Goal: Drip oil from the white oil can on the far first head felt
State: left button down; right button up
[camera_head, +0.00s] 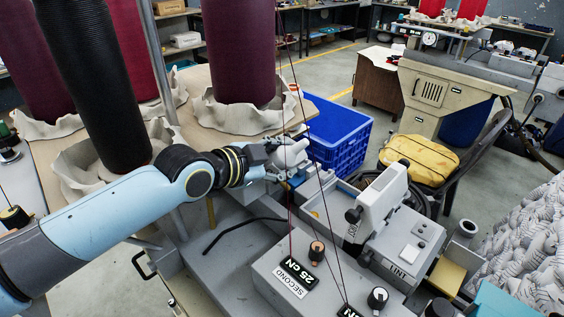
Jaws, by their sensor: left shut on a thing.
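My left gripper (283,163) reaches in from the left to the middle of the view, above the back part of the grey linking machine (240,245). It is shut on a small whitish thing (293,152) that looks like the white oil can; fingers and wrist hide much of it. I cannot tell where its spout points or whether it touches anything. The far first head felt cannot be made out; small parts crowd the area beneath the gripper. My right gripper is not in view.
Dark red yarn cones (238,55) stand behind my left arm. Thin threads run down past the gripper to the machine. A white upright unit (378,205) and knobs (317,251) stand to the right. A blue crate (335,135) and yellow bag (420,157) lie beyond.

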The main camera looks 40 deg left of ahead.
pick_arm(q)
jog(key=shift+s+d+r, duration=0.25)
jog(key=shift+d+r, duration=0.1)
jog(key=shift+s+d+r, duration=0.15)
jog(key=shift+d+r, duration=0.05)
jog(key=shift+d, duration=0.15)
jog(key=shift+a+f, duration=0.2)
jog(key=shift+w+a+f+b, duration=0.1)
jog(key=shift+w+f+b, duration=0.1)
jog(key=shift+b, duration=0.3)
jog(key=shift+s+r+n+t+h+b, duration=0.1)
jog(key=shift+n+t+h+b, duration=0.4)
jog(key=shift+b, duration=0.55)
jog(key=shift+n+b, duration=0.4)
jog(key=shift+b, duration=0.6)
jog(key=n+t+b, duration=0.1)
jog(key=b, duration=0.1)
jog(key=shift+h+b, duration=0.3)
jog(key=shift+h, duration=0.1)
jog(key=shift+d+r, duration=0.15)
jog(key=shift+d, duration=0.1)
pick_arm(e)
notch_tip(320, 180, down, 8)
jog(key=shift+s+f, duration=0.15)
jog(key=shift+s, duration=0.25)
